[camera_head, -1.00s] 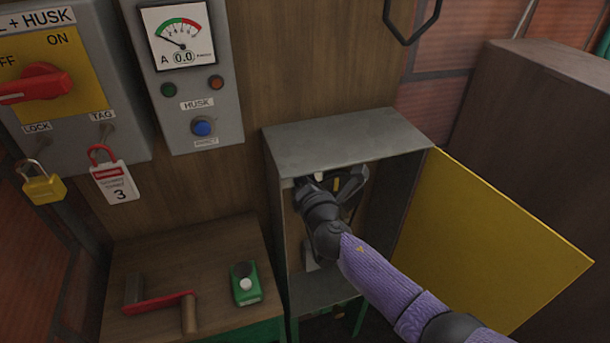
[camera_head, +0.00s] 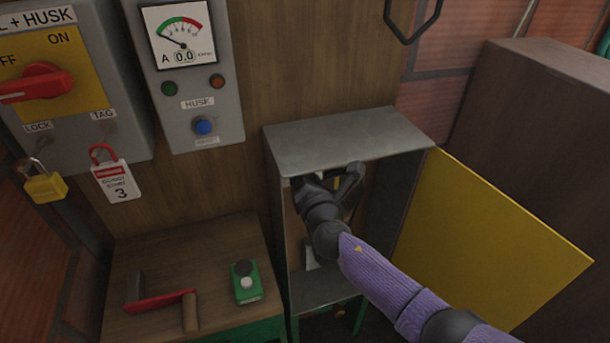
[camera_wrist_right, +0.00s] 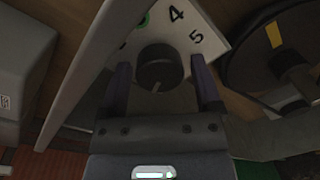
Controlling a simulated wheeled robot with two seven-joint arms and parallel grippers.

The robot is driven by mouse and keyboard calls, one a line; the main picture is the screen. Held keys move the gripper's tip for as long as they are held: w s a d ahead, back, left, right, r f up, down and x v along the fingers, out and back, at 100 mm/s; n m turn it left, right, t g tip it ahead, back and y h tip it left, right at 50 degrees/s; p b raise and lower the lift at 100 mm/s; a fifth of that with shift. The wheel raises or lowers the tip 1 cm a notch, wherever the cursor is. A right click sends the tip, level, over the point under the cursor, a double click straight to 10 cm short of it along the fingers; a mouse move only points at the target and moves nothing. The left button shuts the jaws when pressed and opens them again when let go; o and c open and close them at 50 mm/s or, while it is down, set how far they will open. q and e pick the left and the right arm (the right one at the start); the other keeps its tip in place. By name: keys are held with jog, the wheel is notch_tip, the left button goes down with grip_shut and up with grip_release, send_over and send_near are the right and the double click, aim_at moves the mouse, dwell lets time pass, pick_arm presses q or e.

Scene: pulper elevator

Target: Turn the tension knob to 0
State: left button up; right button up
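The tension knob (camera_wrist_right: 159,68) is a dark round knob with a pale pointer line, on a white dial plate (camera_wrist_right: 205,35) with the numbers 4 and 5 in sight and a green mark at its edge. The 0 mark is not visible. My right gripper (camera_wrist_right: 163,85) has its two fingers apart, one on each side of the knob; I cannot tell whether they touch it. In the head view my right gripper (camera_head: 330,185) reaches inside the grey cabinet (camera_head: 345,140), and the knob is hidden there. My left gripper is not in view.
The cabinet's yellow door (camera_head: 490,240) stands open on the right. A dark wheel (camera_wrist_right: 280,60) is right of the dial in the wrist view. A wooden stand (camera_head: 215,260) left of the cabinet holds a red-armed crank (camera_head: 160,302) and a green device (camera_head: 245,282).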

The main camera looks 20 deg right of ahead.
jog(key=shift+o, duration=0.5)
jog(key=shift+r, duration=0.1)
jog(key=s+p, duration=0.2)
jog(key=s, duration=0.8)
jog(key=shift+r, duration=0.15)
